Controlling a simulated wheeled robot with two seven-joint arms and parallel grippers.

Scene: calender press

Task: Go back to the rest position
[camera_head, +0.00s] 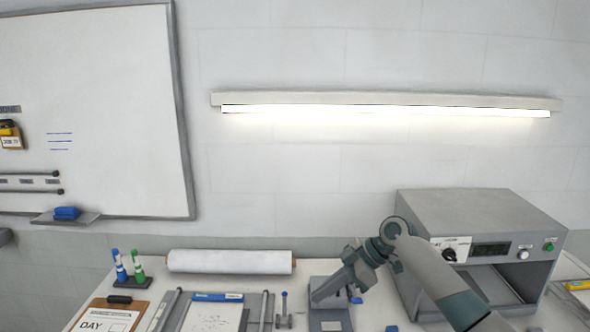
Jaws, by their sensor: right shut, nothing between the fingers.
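My right arm comes in from the lower right and bends over the bench. Its right gripper (328,288) points down and to the left, above a small grey device (330,319) at the front of the bench. The gripper is shut, with nothing seen held in it. Whether it touches the device cannot be told from this angle. My left gripper is not in view.
A grey machine (480,215) with knobs and a display stands right of my arm, close to it. The bench also holds a white roll (231,261), marker pens (128,268) and clipboards (110,316). A whiteboard (95,110) and lit lamp (385,108) are on the wall.

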